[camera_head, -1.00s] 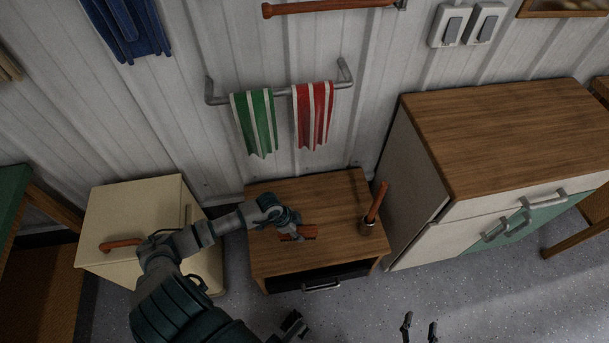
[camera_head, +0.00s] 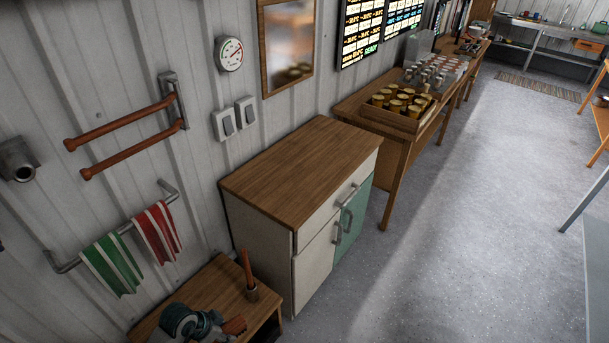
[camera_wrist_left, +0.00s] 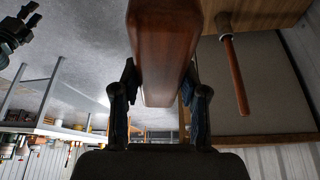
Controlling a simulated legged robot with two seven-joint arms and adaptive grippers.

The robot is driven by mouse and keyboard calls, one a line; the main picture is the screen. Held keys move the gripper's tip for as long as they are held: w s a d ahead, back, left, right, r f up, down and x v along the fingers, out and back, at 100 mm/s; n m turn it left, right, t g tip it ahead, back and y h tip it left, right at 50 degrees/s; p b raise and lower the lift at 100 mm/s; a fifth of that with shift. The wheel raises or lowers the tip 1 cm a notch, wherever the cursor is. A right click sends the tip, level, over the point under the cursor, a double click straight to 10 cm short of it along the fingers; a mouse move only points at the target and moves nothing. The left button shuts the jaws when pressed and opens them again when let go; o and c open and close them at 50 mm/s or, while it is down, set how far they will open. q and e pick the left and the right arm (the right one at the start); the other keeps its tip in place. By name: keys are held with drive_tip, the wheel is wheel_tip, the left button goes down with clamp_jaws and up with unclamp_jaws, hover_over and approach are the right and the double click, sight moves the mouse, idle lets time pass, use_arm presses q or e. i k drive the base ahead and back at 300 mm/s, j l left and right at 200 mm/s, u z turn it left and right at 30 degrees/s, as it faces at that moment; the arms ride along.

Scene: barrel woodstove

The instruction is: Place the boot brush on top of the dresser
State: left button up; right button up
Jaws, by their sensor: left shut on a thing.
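The boot brush shows in the left wrist view as a reddish-brown wooden block (camera_wrist_left: 160,50). My left gripper (camera_wrist_left: 160,100) is shut on it, one finger on each side. In the head view the left gripper (camera_head: 205,325) is at the bottom edge, over the small wooden table, with the brush (camera_head: 235,326) at its tip. The bristles are not visible. The dresser (camera_head: 300,170) has a bare brown wooden top, pale sides and a green door; it stands right of and beyond the gripper. A dark gripper, seemingly my right one (camera_wrist_left: 14,32), is partly visible in the left wrist view.
The small table (camera_head: 222,284) holds an upright reddish stick in a cup (camera_head: 251,290), between gripper and dresser. Striped towels (camera_head: 113,265) hang on the wall rail. A long table with a tray of jars (camera_head: 398,115) stands beyond the dresser.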

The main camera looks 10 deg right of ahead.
sight(311, 162)
drive_tip(key=i+l, duration=0.25)
drive_tip(key=i+l+u, duration=0.15)
drive_tip(key=l, duration=0.3)
drive_tip(key=i+l, duration=0.3)
drive_tip(key=i+l+u, duration=0.1)
drive_tip(key=l, duration=0.35)
drive_tip(key=i+l, duration=0.3)
drive_tip(key=l, duration=0.15)
drive_tip(key=j+u, duration=0.05)
